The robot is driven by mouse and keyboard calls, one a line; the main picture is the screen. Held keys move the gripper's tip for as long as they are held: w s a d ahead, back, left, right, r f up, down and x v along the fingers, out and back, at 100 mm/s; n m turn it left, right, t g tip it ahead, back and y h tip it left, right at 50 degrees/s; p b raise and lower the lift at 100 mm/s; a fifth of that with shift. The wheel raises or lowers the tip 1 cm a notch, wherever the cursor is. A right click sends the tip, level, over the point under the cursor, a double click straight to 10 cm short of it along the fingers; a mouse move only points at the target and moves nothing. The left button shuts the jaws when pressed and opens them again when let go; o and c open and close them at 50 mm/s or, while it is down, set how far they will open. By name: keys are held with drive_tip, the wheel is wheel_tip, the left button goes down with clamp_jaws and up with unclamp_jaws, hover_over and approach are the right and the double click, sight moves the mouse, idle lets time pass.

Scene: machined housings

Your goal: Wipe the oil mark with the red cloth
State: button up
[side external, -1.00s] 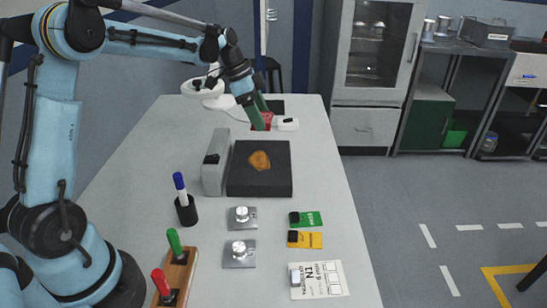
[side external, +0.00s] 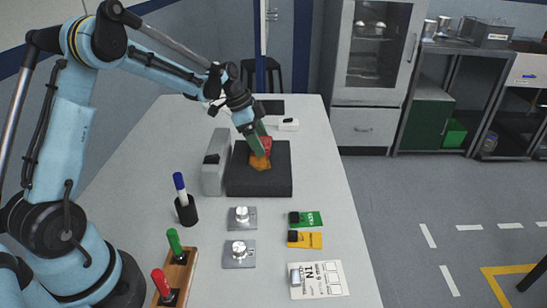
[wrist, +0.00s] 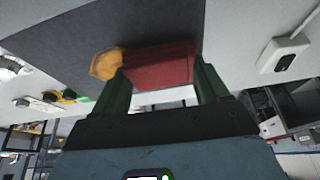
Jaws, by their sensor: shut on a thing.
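The red cloth (wrist: 160,66) is held between the green fingers of my gripper (side external: 257,146), and it also shows in the side view (side external: 266,143). My gripper is shut on it, over the dark square plate (side external: 275,183). The orange-brown oil mark (side external: 260,163) lies on that plate, partly hidden by the cloth and fingertips. In the wrist view the mark (wrist: 104,65) shows just left of the cloth. The cloth is at the mark's far edge; I cannot tell if it touches the plate.
A grey upright block (side external: 214,163) stands close left of the plate. A pen holder (side external: 187,208) with a blue marker, two knob plates (side external: 241,217), and green (side external: 306,218) and yellow (side external: 306,239) tags lie nearer. A white box (side external: 288,124) sits behind.

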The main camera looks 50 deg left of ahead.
sight(263, 172)
drive_tip(key=shift+s+d+f, duration=0.15)
drive_tip(key=shift+s+d, duration=1)
drive_tip(key=shift+d, duration=0.1)
drive_tip(key=shift+s+d, duration=2.25)
drive_tip(key=shift+s, duration=0.05)
drive_tip(key=shift+w+a, duration=3.6)
drive_tip(key=shift+r, duration=4.1)
drive_tip(key=shift+d, duration=0.1)
